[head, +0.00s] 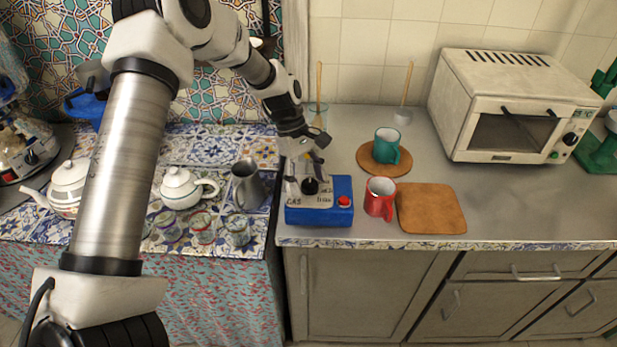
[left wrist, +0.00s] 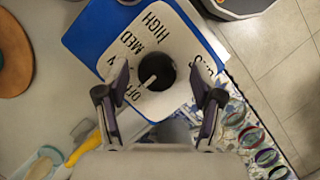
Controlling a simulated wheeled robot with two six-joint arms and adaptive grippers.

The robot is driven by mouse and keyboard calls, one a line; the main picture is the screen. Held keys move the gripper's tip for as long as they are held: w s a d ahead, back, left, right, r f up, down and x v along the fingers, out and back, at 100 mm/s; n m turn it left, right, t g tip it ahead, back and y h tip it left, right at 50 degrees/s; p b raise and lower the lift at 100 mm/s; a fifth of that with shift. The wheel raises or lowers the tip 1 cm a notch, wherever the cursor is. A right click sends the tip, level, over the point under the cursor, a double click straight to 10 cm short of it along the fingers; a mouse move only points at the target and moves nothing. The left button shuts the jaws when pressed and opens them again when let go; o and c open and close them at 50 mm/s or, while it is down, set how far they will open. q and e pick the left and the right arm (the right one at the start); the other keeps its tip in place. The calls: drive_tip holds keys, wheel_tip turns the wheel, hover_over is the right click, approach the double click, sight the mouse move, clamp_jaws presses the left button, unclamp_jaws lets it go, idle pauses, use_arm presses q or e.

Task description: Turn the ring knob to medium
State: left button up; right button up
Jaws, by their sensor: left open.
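The ring knob (left wrist: 155,71) is round and black with a pale pointer, and it sits on a white label plate (left wrist: 190,38). The plate has HIGH, MED and OFF printed on it; another label is partly covered by a finger. The pointer slants toward the OFF side. In the head view the knob (head: 310,186) shows on the blue unit (head: 303,217). My left gripper (left wrist: 159,80) is open, with one finger on each side of the knob; whether they touch it cannot be told. In the head view the gripper (head: 304,164) hangs over the unit. My right gripper is out of view.
A red button (head: 344,201) is on the unit's right side. A red mug (head: 380,198) stands close to its right, with a wooden board (head: 431,208) beyond. A metal pitcher (head: 248,186) and several glasses stand to the left. A teal mug (head: 386,145) stands behind.

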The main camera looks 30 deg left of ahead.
use_arm(q)
drive_tip(key=shift+w+d+f, duration=0.1)
drive_tip(key=shift+w+f, duration=0.3)
drive_tip(key=shift+w, duration=0.05)
drive_tip(key=shift+s+r, duration=0.3)
drive_tip(key=shift+s, duration=0.05)
drive_tip(key=shift+c, duration=0.6)
drive_tip(key=shift+s+r, duration=0.2)
drive_tip(key=shift+s, duration=0.05)
drive_tip(key=c, duration=0.5)
drive_tip(key=shift+f, duration=0.1)
drive_tip(key=c, duration=0.5)
drive_tip(key=shift+w+f, duration=0.1)
drive_tip(key=shift+w, duration=0.05)
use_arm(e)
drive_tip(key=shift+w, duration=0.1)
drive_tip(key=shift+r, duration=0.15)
